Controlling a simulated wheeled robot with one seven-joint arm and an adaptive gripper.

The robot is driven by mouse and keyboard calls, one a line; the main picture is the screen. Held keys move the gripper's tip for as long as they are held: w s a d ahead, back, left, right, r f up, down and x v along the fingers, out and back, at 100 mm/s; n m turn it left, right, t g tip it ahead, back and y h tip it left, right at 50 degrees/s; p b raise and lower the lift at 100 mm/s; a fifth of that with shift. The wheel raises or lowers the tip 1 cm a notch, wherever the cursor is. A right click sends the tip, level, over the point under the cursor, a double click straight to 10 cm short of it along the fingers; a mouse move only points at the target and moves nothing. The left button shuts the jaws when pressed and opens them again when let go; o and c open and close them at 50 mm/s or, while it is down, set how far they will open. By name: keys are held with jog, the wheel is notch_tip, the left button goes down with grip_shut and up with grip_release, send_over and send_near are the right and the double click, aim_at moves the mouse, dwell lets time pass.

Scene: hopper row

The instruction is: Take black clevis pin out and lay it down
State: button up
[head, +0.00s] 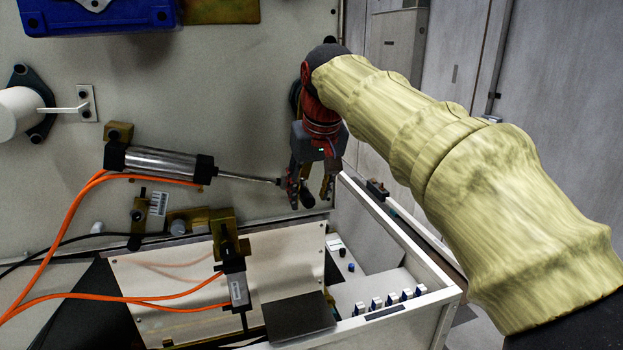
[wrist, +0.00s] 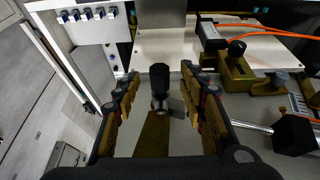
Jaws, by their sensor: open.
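The black clevis pin (wrist: 159,78) has a dark round head and a short bright shank, and shows in the middle of the wrist view. Its shank meets a brass-coloured bracket (wrist: 152,136); how deep it sits there is hidden. My gripper (wrist: 160,84) is open, with one finger on each side of the pin and a gap on both sides. In the head view my gripper (head: 310,199) points down close to the panel, at the end of the cylinder's rod. There, the pin's dark head (head: 307,200) shows only partly between the fingers.
A silver cylinder (head: 160,163) with a thin rod and orange hoses lies left of my gripper. A white box (head: 410,299) with several blue-topped switches stands below right. A flat dark plate (head: 299,316) lies at its front. A pale sloped plate (head: 160,290) lies below.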

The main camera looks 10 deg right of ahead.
jog(key=shift+w+f, duration=0.2)
jog(key=shift+f, duration=0.35)
jog(key=c, duration=0.3)
grip_shut()
dwell(0.4)
